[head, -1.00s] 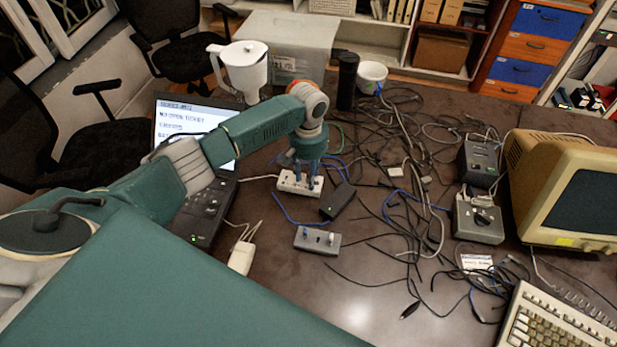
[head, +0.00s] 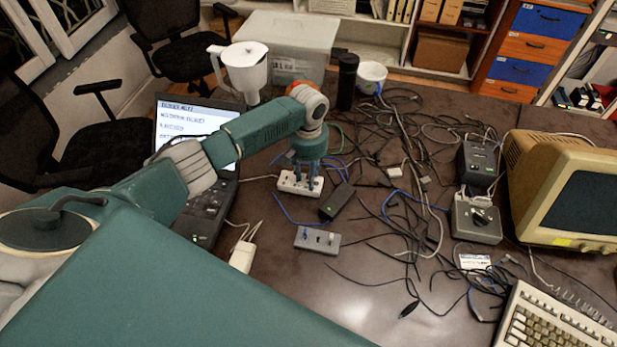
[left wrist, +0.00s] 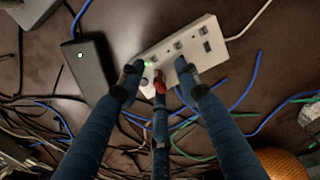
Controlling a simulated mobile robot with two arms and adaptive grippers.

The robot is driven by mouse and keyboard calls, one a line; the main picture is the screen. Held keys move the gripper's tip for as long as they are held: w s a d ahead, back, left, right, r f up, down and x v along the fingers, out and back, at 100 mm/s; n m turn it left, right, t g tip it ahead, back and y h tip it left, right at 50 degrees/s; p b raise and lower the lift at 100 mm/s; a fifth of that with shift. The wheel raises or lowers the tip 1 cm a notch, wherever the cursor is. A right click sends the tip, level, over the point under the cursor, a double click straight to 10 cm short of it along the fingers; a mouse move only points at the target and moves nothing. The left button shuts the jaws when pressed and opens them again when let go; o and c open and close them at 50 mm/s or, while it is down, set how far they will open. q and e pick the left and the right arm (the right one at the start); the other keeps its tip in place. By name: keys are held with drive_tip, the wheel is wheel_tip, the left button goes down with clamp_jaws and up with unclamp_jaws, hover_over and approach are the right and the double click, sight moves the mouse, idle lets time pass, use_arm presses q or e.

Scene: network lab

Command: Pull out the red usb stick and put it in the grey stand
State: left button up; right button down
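The red usb stick (left wrist: 160,84) shows in the left wrist view at the near edge of a white usb hub (left wrist: 208,42), partly hidden by a finger. The hub (head: 288,187) lies on the table in the head view. My left gripper (head: 307,178) points down over it. In the left wrist view the gripper (left wrist: 159,76) has its three fingers spread around the red stick, with gaps between them. The grey stand (head: 317,246) is nearer the front, with a blue stick and a pale one upright in it. My right gripper is out of view.
A black box (head: 337,202) with a green light lies between hub and stand. A laptop (head: 207,215) is on the left, a white adapter (head: 242,257) in front of it. Tangled cables cover the table to the right. The table in front of the stand is clear.

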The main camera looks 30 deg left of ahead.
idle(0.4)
use_arm(q)
clamp_jaws()
drive_tip(key=shift+r+p, duration=0.1)
drive_tip(key=shift+p, duration=0.25)
